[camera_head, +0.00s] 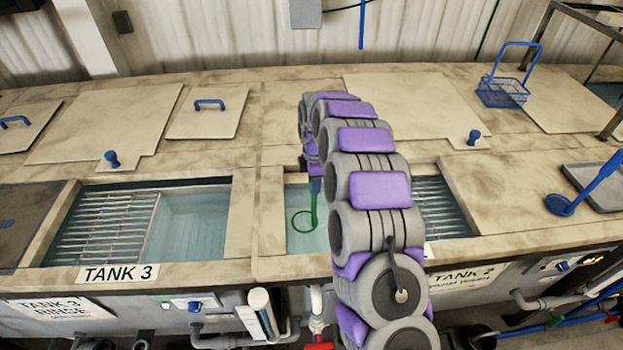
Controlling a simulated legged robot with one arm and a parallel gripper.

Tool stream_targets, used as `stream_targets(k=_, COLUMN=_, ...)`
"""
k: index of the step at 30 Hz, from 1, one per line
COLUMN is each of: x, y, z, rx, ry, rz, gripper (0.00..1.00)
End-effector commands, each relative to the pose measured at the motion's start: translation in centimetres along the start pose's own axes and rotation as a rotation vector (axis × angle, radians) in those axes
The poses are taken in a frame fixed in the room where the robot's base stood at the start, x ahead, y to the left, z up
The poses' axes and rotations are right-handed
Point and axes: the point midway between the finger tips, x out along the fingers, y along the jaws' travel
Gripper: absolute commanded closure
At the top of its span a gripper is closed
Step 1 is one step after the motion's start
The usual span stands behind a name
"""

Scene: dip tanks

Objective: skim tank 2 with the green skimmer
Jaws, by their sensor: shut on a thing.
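My gripper (315,178) is at the far end of my arm, small and partly hidden, shut on the upper end of the green skimmer (314,208). The skimmer hangs down with its ring in the left part of the tank 2 opening, at the water (294,240). I cannot tell how deep the ring sits. My arm covers the middle of this opening. Its right part shows a metal grate (436,210). The tank 2 label (462,276) is on the front, partly hidden by my arm.
Tank 3 (190,222) is open at the left, with a grate and water. A blue ladle-like tool (585,185) lies at the right by a grey tray (603,184). A blue basket (503,92) and lids with blue handles (209,104) are on the back deck.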

Motion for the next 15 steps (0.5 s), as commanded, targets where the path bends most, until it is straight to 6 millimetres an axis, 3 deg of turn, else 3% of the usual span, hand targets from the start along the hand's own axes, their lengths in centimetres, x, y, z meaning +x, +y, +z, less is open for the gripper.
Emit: stream_targets(k=15, x=-0.1, y=-3.7, z=1.4, rx=0.0, ry=0.0, rz=0.001, gripper=1.0)
